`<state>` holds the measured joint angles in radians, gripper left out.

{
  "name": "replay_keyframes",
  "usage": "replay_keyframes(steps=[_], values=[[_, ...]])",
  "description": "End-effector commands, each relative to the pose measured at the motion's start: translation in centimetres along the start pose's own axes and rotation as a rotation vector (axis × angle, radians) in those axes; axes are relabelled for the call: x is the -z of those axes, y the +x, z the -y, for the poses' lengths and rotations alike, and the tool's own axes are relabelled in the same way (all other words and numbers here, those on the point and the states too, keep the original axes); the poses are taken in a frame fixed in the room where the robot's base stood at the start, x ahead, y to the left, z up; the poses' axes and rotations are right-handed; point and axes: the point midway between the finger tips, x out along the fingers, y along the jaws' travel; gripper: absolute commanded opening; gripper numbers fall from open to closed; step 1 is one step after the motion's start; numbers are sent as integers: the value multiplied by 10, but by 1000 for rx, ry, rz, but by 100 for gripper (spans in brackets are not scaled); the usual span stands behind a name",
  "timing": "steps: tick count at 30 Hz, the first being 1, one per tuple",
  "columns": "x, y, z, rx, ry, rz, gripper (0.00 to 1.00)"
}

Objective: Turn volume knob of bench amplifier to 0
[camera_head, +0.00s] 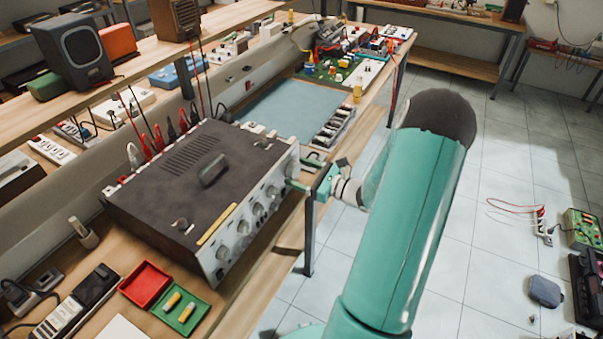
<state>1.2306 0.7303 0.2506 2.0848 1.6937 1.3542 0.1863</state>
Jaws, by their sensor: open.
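The bench amplifier (175,168) is a dark-topped box with a handle on its lid and a pale front panel facing right. It stands on the wooden bench. Several knobs (244,227) line the front panel; their markings are too small to read, so I cannot tell which is the volume knob or its setting. My gripper (301,184) is open at the far right end of the front panel, close to a large round knob (291,168). I cannot tell whether the fingers touch it. My teal arm hides the area right of the gripper.
A red tray (146,283) and a green tray (198,312) sit on the bench near the amplifier. A blue mat (262,108) and circuit boards (345,68) lie beyond it. A shelf with speakers (80,62) runs along the left.

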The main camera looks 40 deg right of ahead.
Motion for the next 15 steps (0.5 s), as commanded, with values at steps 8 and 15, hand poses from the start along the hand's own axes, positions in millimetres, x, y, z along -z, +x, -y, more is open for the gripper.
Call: replay_keyframes(steps=[8,15], values=[[0,0,0,0,0,0,52],[0,0,0,1,-1,0,25]])
